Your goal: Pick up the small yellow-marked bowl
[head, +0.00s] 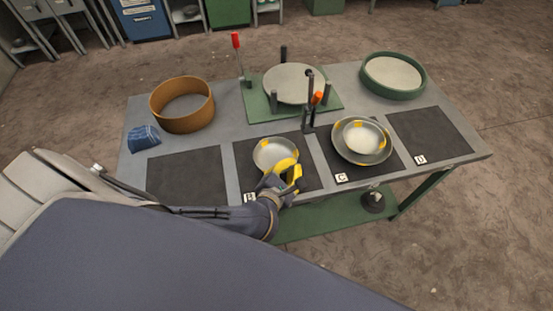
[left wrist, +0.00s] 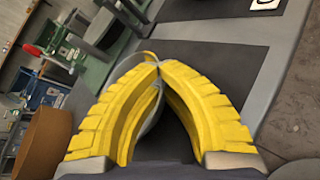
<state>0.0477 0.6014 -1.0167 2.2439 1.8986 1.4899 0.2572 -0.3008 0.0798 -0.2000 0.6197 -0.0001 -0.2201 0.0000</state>
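A small grey bowl with yellow marks (head: 272,151) is over the dark mat labelled B (head: 246,150). My left gripper (head: 287,168), with yellow fingers, is at its near right rim. In the left wrist view the finger tips (left wrist: 159,66) come together on the thin bowl rim, and the fingers hide most of the bowl. I cannot tell whether the bowl is off the mat. Another small yellow-marked bowl (head: 362,139) sits inside a larger grey bowl (head: 340,151) on mat C (head: 343,178). My right gripper is not in view.
A green stand with a round plate (head: 293,84) and upright posts is at the back middle. An orange-brown ring-shaped container (head: 167,117) and a blue cloth (head: 143,138) are at the left. A green round tray (head: 378,90) is at the back right. Mats at far left (head: 185,178) and D (head: 430,136) are empty.

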